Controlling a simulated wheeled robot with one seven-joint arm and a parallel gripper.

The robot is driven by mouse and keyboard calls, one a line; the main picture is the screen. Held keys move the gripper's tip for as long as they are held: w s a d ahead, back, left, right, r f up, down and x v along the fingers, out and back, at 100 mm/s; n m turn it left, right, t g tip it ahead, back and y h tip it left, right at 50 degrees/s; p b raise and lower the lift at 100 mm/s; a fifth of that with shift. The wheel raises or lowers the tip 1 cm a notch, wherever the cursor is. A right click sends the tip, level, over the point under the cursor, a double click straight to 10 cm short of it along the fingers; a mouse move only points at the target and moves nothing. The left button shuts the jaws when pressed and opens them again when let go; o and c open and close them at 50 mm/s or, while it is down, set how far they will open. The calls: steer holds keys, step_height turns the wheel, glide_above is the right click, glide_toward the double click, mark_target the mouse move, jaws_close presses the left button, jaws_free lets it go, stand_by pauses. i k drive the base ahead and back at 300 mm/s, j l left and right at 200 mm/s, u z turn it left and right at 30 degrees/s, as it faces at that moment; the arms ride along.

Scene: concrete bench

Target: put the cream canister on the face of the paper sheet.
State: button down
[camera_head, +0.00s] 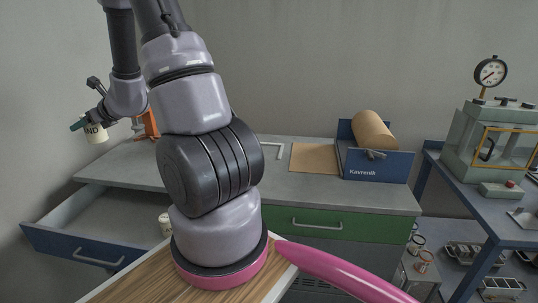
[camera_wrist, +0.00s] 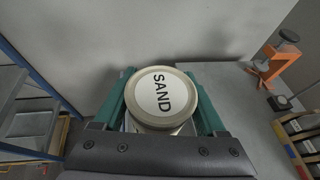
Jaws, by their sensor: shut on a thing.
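The cream canister (camera_head: 96,134) has a white label with black letters and is held in the air at the far left, past the bench's left end. In the wrist view its round lid (camera_wrist: 161,95) reads SAND and sits between the green fingers of my gripper (camera_wrist: 163,88). My gripper is shut on the canister; in the head view its green finger (camera_head: 78,124) shows beside it. The brown paper sheet (camera_head: 314,158) lies flat on the bench top, right of centre, well away from my gripper. Its visible face is bare.
A blue box (camera_head: 376,166) marked Kavrenik with a brown roll (camera_head: 373,130) stands right of the sheet. A blue drawer (camera_head: 95,252) is pulled open at the left, with a small pale container (camera_head: 164,225) near my arm. An orange stand (camera_head: 151,124) is at the bench's back left.

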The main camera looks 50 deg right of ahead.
mark_target(310, 166)
steer(key=z, duration=0.4)
steer(key=l+z, duration=0.15)
steer(key=z, duration=1.1)
steer(key=i+l+z, duration=0.1)
steer(key=z, duration=0.35)
